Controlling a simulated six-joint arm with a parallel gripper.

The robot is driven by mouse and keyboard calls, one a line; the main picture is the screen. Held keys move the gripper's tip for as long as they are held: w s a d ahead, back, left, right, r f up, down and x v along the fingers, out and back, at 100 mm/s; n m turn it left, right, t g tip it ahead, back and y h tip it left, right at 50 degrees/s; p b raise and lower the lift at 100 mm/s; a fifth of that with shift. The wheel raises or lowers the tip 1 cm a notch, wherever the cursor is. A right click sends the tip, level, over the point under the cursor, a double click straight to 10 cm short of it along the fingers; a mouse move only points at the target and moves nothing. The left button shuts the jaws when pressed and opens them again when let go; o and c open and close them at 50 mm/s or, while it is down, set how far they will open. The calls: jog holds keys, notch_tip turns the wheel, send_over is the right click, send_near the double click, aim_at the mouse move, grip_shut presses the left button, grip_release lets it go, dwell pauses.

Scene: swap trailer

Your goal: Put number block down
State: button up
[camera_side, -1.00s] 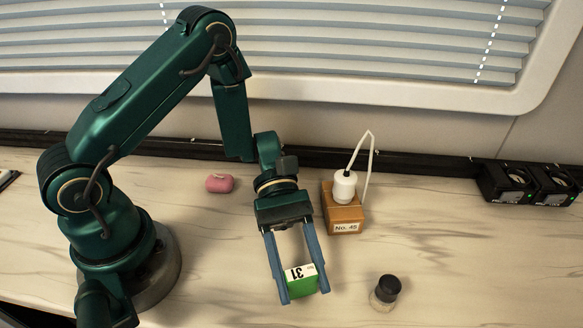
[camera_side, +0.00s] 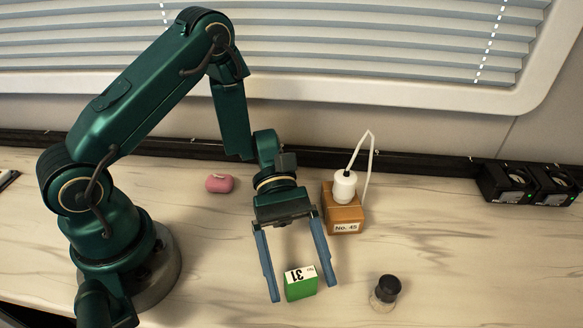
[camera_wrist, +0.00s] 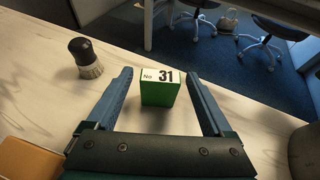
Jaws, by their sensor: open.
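The number block (camera_side: 300,287) is green with a white face reading "31". It rests on the light, marbled table, and it also shows in the wrist view (camera_wrist: 158,95). My gripper (camera_side: 305,293) is open around the block, with one blue finger on each side. In both views there is a gap between the block and each finger. The jaws hold nothing.
A brown block (camera_side: 344,215) labelled "No. 45" with a white corded plug (camera_side: 344,187) on it stands right of my wrist. A pink case (camera_side: 219,183) lies behind, at left. Black speaker-like boxes (camera_side: 528,184) stand far right.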

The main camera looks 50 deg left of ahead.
aim_at(300, 271)
jog(key=v, duration=0.4)
jog(key=shift+a+r, duration=0.2)
jog(key=shift+r, duration=0.35)
notch_tip(300, 271, up, 6)
jog(key=s+a+r+m+t+y, duration=0.2)
jog(key=a+m+t+y, duration=0.3)
jog(key=m+y, duration=0.1)
jog(key=s+a+r+m+t+y, duration=0.2)
jog(key=a+r+m+t+y, duration=0.1)
jog(key=a+m+t+y, duration=0.2)
jog(key=shift+s+r+m+t+y, duration=0.15)
jog(key=shift+s+m+t+y, duration=0.3)
jog(key=shift+m+y, duration=0.55)
jog(key=shift+w+a, duration=0.1)
jog(key=shift+a, duration=0.05)
